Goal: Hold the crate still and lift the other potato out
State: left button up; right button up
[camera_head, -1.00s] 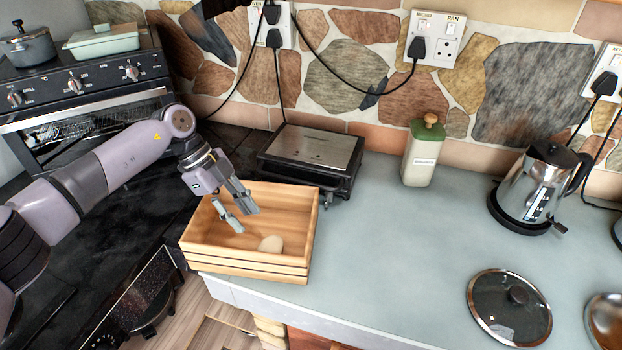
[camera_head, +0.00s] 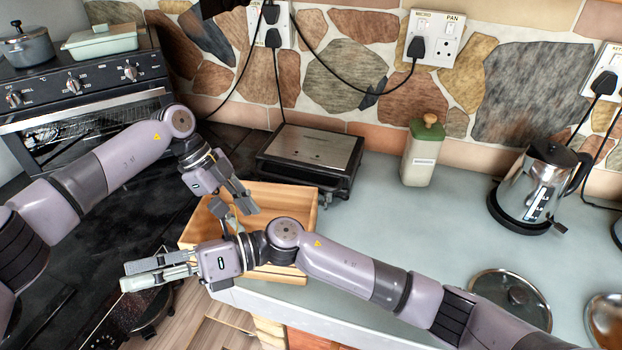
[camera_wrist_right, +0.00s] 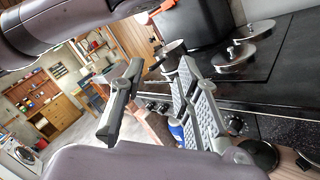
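The wooden crate (camera_head: 285,198) stands at the left end of the grey worktop in the head view. My right arm crosses in front of it and hides much of its inside and front wall. No potato shows now; the crate floor is mostly covered. My left gripper (camera_head: 240,214) points down over the crate's left part, its fingers apart and partly hidden behind my right wrist. My right gripper (camera_head: 123,275) is outside the crate, left of its front corner, pointing left. Its fingers stand apart and empty in the right wrist view (camera_wrist_right: 157,75).
A black grill with a steel lid (camera_head: 311,148) stands just behind the crate. A green-and-cream canister (camera_head: 421,155), a kettle (camera_head: 540,185) and a glass lid (camera_head: 512,295) are further right. The dark hob (camera_head: 90,225) lies left. The middle worktop is free.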

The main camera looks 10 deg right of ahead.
jog(key=w+d+n+t+h, duration=0.1)
jog(key=w+d+n+h, duration=0.5)
jog(key=d, duration=0.3)
jog(key=w+d+n+t+h, duration=0.2)
jog(key=w+d+n+h, duration=0.4)
jog(key=d, duration=0.4)
jog(key=w+d+n+t+h, duration=0.1)
jog(key=w+d+n+h, duration=0.3)
jog(key=d+n+h, duration=0.4)
jog(key=shift+y, duration=0.5)
jog(key=f, duration=1.1)
jog(key=d+f, duration=0.1)
jog(key=f, duration=0.5)
jog(key=shift+w+d+f, duration=0.1)
jog(key=shift+w+f, duration=0.05)
jog(key=shift+f, duration=0.1)
grip_shut()
